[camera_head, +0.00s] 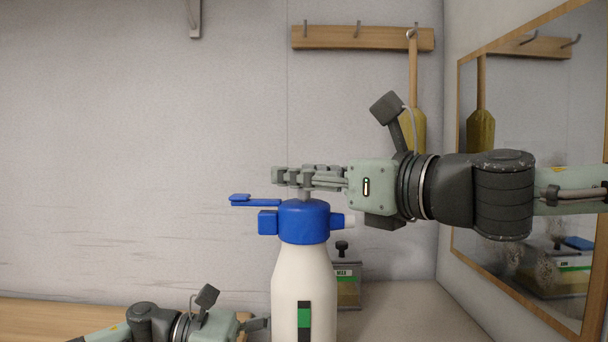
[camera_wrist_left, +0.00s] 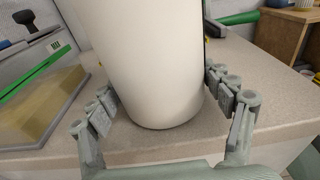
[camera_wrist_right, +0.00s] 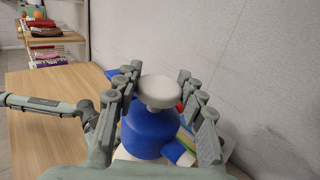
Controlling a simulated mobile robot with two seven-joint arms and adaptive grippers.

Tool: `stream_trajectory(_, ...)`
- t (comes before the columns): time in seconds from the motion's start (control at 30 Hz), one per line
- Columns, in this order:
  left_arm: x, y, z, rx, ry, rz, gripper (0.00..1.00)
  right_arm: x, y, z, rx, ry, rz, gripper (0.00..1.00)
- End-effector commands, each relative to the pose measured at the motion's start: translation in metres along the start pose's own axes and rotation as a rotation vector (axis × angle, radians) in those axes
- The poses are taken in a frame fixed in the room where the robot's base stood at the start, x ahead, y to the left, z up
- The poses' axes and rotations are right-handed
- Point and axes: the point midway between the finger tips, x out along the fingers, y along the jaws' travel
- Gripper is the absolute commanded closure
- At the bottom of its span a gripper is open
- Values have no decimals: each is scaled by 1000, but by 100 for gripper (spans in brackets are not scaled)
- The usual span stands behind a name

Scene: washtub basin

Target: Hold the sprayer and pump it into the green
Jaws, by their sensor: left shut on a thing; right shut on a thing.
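The sprayer (camera_head: 303,265) is a white bottle with a blue head, standing upright. A black strip with a green band (camera_head: 304,318) runs down its front. My right gripper (camera_head: 308,176) is at the top of the sprayer, its fingers on both sides of the pale round pump knob (camera_wrist_right: 160,91); a short stem shows under the fingers in the head view. My left gripper (camera_head: 258,324) is low at the bottle's left side. In the left wrist view its fingers close around the white body (camera_wrist_left: 145,60). The bottle's base is cut off in the head view.
A clear box with a black knob (camera_head: 347,285) stands behind the sprayer. A mirror (camera_head: 525,160) hangs on the right wall, and a brush (camera_head: 413,125) hangs from a hook rail (camera_head: 362,38). A wooden surface (camera_head: 60,315) lies at lower left.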

Motion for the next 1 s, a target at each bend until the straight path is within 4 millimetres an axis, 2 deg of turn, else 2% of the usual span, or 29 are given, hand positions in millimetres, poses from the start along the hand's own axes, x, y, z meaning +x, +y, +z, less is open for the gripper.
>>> stream_trajectory(0.13, 0, 0, 0, 0, 0, 1, 38, 0, -1, 10, -3, -3, -2, 100)
stream_trajectory(0.3, 0, 0, 0, 1, 1, 1, 38, 0, 0, 45, -6, -6, -3, 100)
stream_trajectory(0.43, 0, 0, 0, 0, 1, 1, 38, 0, 0, 64, -4, -5, -2, 100)
stream_trajectory(0.57, 0, 0, 0, -1, 1, 0, 38, 0, 0, 70, -3, -5, -2, 100)
stream_trajectory(0.8, 0, 0, 0, -2, 0, 0, 38, 0, 0, 69, -2, -4, -1, 100)
stream_trajectory(0.83, 0, 0, 0, -3, 0, -1, 38, 0, 0, 69, -2, -4, -1, 57)
stream_trajectory(1.0, 0, 0, 0, -2, 0, -1, 38, 0, 0, 68, -1, -2, -1, 37)
